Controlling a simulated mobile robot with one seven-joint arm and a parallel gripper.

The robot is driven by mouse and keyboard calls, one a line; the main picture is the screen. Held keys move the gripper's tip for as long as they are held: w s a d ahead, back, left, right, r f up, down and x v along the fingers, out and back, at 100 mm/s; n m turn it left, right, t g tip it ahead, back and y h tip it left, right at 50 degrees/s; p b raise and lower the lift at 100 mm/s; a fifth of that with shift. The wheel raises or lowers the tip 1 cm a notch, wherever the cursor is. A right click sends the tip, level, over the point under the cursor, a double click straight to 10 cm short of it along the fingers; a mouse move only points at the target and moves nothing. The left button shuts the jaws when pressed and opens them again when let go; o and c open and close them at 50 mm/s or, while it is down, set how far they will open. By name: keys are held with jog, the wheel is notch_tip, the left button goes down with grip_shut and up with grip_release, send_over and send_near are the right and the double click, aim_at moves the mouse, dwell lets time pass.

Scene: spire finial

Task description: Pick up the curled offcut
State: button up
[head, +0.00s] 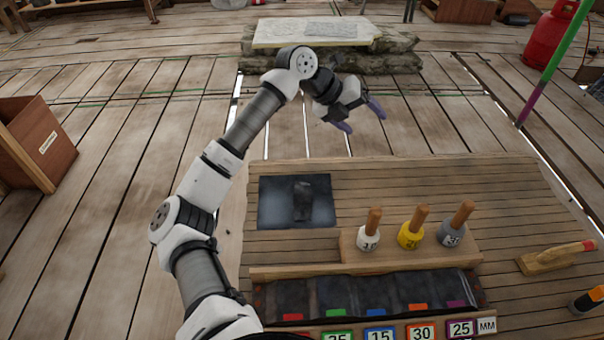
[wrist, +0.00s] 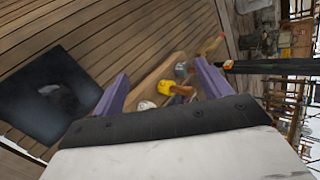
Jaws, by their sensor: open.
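The curled offcut (head: 303,199) appears to be the dark, narrow piece on the dark square sheet (head: 270,212) at the bench's far left. In the wrist view the same sheet (wrist: 25,112) is at the left, with a dark shape (wrist: 62,95) bearing a pale spot on it; its curl is hard to make out. My gripper (head: 360,116) is up in the air beyond the bench's far edge, apart from the offcut. In the wrist view its purple fingers (wrist: 160,85) are wide apart with nothing held between them.
A wooden rack with white (head: 368,238), yellow (head: 411,235) and grey (head: 452,233) wooden-handled tools stands right of the sheet. In front is a trough (head: 390,292) with colour-tagged compartments. A wooden float (head: 556,258) lies at right. The bench's far right is clear.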

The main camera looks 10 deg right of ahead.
jog(key=w+a+f+n+y, duration=0.1)
jog(key=w+a+f+y, duration=0.2)
jog(key=f, duration=0.6)
jog(key=n+t+y+b, duration=0.1)
jog(key=n+y+b, duration=0.1)
jog(key=y, duration=0.5)
send_over(303, 193)
notch_tip(303, 193, down, 9)
notch_tip(303, 193, down, 7)
jog(key=shift+a+f+b, duration=0.1)
jog(key=shift+a+b, duration=0.05)
jog(key=shift+b, duration=0.45)
jog(key=f+b, duration=0.1)
jog(key=f, duration=0.4)
jog(key=shift+d, duration=0.2)
jog(key=shift+f, duration=0.4)
jog(key=shift+c, duration=0.5)
jog(key=c, duration=1.1)
jog(key=shift+r, duration=0.1)
